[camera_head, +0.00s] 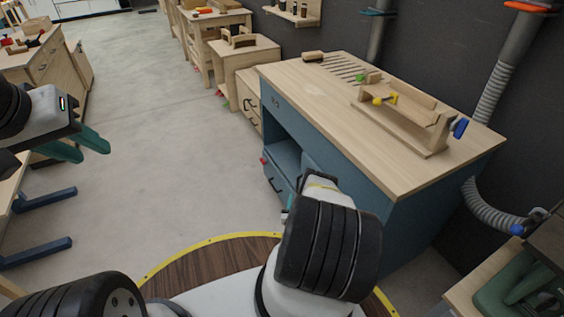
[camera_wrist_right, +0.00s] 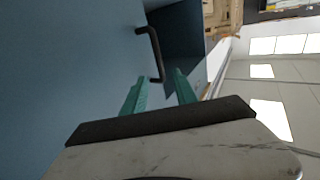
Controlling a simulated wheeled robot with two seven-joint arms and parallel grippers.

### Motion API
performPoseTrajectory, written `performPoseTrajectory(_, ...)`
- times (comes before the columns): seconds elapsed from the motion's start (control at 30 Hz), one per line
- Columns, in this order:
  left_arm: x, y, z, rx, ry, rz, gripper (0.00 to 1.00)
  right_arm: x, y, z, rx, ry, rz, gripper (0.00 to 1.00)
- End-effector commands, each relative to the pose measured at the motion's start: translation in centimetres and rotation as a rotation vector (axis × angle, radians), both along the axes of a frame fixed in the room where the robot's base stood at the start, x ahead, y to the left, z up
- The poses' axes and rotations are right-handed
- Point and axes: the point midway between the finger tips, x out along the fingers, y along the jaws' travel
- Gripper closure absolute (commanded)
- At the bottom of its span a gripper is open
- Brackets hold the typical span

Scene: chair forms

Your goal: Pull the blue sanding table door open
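The blue sanding table (camera_head: 400,215) stands right of centre in the head view, with a pale wooden top. A dark bar handle (camera_wrist_right: 154,52) shows on a blue panel, probably the door (camera_wrist_right: 75,65), in the right wrist view. My right gripper (camera_wrist_right: 160,76) is open, its green fingers apart. The handle's lower end appears between the fingertips; I cannot tell whether they touch. My left gripper (camera_head: 88,146) is open and empty at the far left, away from the table.
A wooden jig (camera_head: 415,115) and a brush (camera_head: 313,57) lie on the tabletop. The table's front has an open recess (camera_head: 283,152) above a lower handle (camera_head: 274,184). Grey floor (camera_head: 190,150) is clear to the left. Grey hoses (camera_head: 490,95) run behind.

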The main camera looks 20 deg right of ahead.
Motion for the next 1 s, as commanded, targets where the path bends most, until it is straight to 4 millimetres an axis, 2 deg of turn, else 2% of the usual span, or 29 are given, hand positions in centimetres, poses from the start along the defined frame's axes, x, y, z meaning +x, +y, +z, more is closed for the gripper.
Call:
performPoseTrajectory(0.5, 0.0, 0.0, 0.0, 0.000, 0.000, 0.000, 0.66, 6.0, -3.4, 0.0, 0.000, -0.001, -0.001, 0.66)
performPoseTrajectory(0.87, 0.0, 0.0, 0.0, 0.000, 0.000, 0.000, 0.66, 6.6, -3.7, 0.0, 0.000, 0.001, 0.000, 0.66)
performPoseTrajectory(1.0, 0.0, 0.0, 0.0, 0.000, 0.000, 0.000, 0.66, 6.6, -3.7, 0.0, 0.000, 0.000, 0.000, 0.91)
